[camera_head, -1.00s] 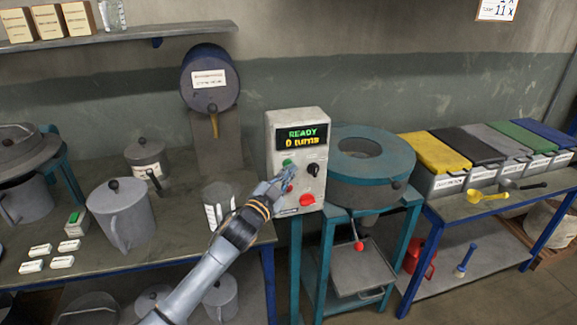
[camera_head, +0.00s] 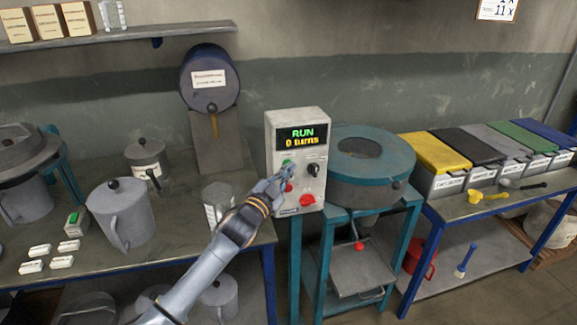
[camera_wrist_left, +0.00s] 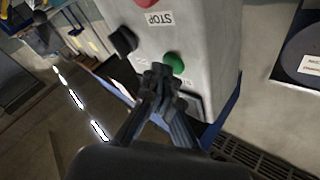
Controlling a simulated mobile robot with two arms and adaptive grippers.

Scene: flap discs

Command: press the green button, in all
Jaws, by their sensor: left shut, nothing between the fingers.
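The green button (camera_head: 287,163) is on the upper left of the grey control box (camera_head: 318,120), below its display. The display (camera_head: 302,137) reads "RUN" and "0 turns". My left gripper (camera_head: 284,176) is shut and empty, with its fingertips at the green button. In the left wrist view the shut fingertips (camera_wrist_left: 160,72) lie beside the green button (camera_wrist_left: 175,62) and overlap its edge; whether they touch it I cannot tell. A black knob (camera_head: 312,169) and a red stop button (camera_head: 307,200) are on the same box face. My right gripper is out of view.
A teal round machine (camera_head: 372,165) on a teal stand is right of the box. A grey cup (camera_head: 218,197) and a lidded grey jug (camera_head: 120,212) stand on the left bench. Lidded bins (camera_head: 440,152) line the right table.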

